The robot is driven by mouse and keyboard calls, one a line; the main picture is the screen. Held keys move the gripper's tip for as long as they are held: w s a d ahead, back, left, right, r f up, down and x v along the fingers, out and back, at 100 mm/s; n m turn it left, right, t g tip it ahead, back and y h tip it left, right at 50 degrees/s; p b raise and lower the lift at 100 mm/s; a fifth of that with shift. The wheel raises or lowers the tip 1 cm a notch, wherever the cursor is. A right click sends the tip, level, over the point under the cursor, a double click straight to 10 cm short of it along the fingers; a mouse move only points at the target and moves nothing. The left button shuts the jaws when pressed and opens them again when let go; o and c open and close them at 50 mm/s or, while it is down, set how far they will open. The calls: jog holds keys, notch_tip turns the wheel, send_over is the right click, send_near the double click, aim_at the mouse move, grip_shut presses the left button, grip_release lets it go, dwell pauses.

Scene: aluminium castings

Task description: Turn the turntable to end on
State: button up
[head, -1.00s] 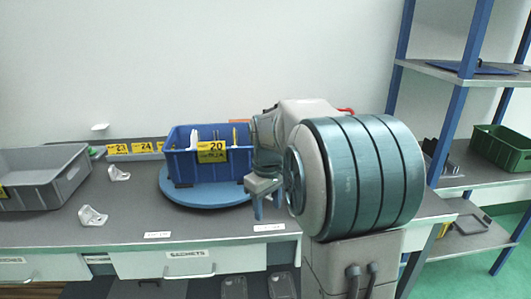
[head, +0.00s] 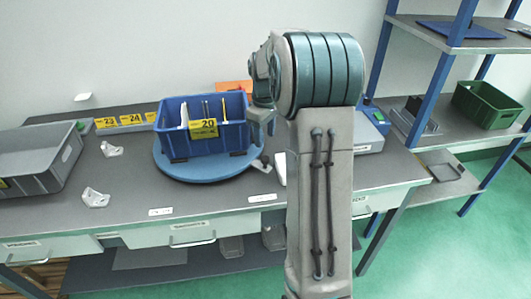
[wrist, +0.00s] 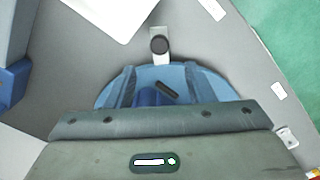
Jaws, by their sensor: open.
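The turntable is a round blue disc (head: 172,168) on the grey bench, also in the wrist view (wrist: 112,92). A blue crate (head: 235,140) with a yellow 20 label and several upright items inside stands on it. A light tab (head: 258,163) with a dark knob sticks out at the disc's right edge; the knob (wrist: 159,45) is clear in the wrist view. My gripper (head: 262,128) is at the right side of the crate, partly hidden by my arm. In the wrist view its open fingers (wrist: 160,85) are apart over the disc, with the knob beyond them.
A grey bin (head: 45,175) stands at the left, with two whitish castings (head: 95,197) beside it. Yellow labels 23 and 24 (head: 120,121) are at the back. A blue-post shelf with a green crate (head: 486,104) is at the right.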

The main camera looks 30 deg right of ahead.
aim_at(265, 158)
notch_tip(265, 158, down, 8)
jog(key=shift+f+p, duration=0.25)
jog(key=shift+p, duration=0.1)
grip_shut()
jog(key=shift+s, duration=0.15)
